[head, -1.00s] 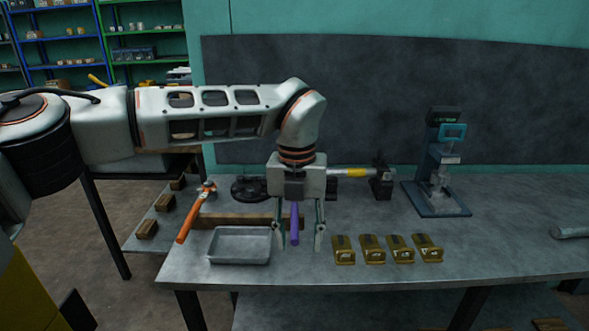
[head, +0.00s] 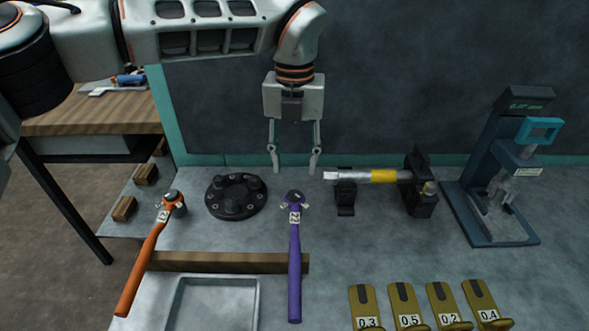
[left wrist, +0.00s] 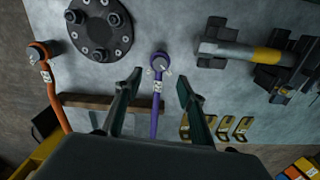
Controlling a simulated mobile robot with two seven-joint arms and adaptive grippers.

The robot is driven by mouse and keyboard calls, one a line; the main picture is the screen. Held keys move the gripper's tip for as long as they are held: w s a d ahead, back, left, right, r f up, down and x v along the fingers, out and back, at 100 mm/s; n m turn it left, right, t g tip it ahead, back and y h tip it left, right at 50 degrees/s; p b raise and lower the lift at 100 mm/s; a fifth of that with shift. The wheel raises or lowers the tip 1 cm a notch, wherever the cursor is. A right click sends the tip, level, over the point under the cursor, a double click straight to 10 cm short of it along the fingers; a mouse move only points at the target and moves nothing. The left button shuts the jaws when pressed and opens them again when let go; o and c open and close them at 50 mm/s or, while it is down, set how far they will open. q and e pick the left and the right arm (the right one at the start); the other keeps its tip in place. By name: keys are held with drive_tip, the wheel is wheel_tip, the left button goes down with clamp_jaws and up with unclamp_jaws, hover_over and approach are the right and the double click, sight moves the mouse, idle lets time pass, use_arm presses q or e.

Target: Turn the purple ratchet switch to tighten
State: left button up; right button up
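The purple ratchet (head: 295,255) lies on the grey workbench with its handle toward the front edge and across a wooden bar. Its dark round head, with the small switch (head: 294,197), faces up at the far end. In the left wrist view the ratchet (left wrist: 156,100) shows between the two fingers. My left gripper (head: 294,168) points down, open and empty, above and behind the ratchet head, apart from it. The left gripper also shows in the left wrist view (left wrist: 160,82). My right gripper is not in view.
An orange ratchet (head: 146,255) and a black bolted disc (head: 236,196) are to the left. A wooden bar (head: 215,262) and metal tray (head: 175,305) are in front. A silver-yellow cylinder on black holders (head: 375,176), a blue press (head: 495,195) and several numbered gold brackets (head: 405,300) are right.

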sight(295, 194)
use_arm(q)
wheel_tip(295, 194, down, 8)
drive_tip(key=shift+s+r+b, duration=0.1)
drive_tip(key=shift+b, duration=0.45)
drive_tip(key=c, duration=1.1)
